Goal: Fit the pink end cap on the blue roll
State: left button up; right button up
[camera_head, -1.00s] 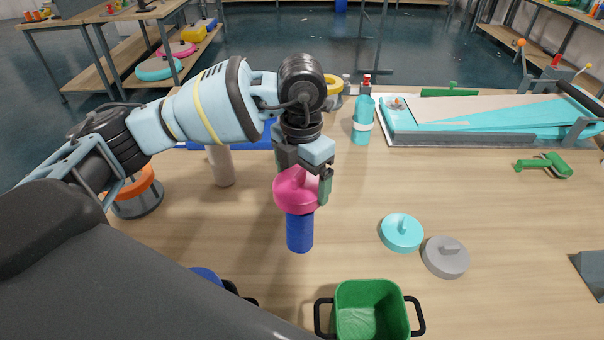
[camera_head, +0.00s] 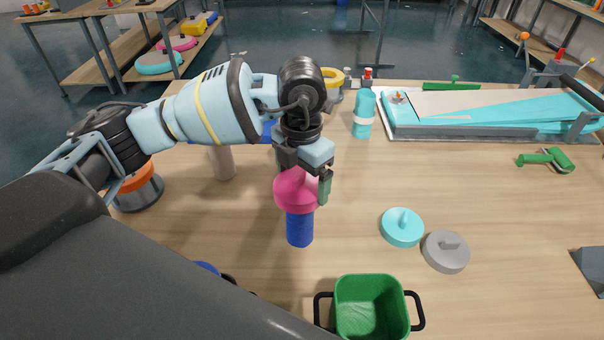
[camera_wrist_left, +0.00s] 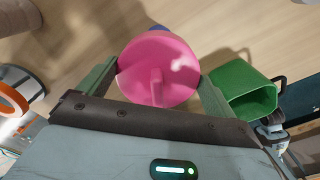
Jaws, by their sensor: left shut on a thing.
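The pink end cap (camera_head: 294,192) is a round disc with a raised handle on its face. My left gripper (camera_head: 303,178) is shut on it, with one finger on each side; the left wrist view shows the cap (camera_wrist_left: 160,70) between the two green fingers (camera_wrist_left: 158,84). The blue roll (camera_head: 300,228) stands upright on the table directly below the cap. The cap covers the roll's top, so I cannot tell how far it is seated. A sliver of the roll (camera_wrist_left: 157,28) shows past the cap's edge in the left wrist view.
A turquoise cap (camera_head: 402,228) and a grey cap (camera_head: 446,252) lie to the right. A green bin (camera_head: 371,307) stands in front. A turquoise bottle (camera_head: 364,113), a beige roll (camera_head: 222,163) and a turquoise board (camera_head: 490,106) are further back.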

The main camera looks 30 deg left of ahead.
pick_arm(q)
jog(key=shift+f, duration=0.6)
jog(key=o, duration=0.7)
jog(key=shift+c, duration=0.2)
jog(key=shift+r, duration=3.5)
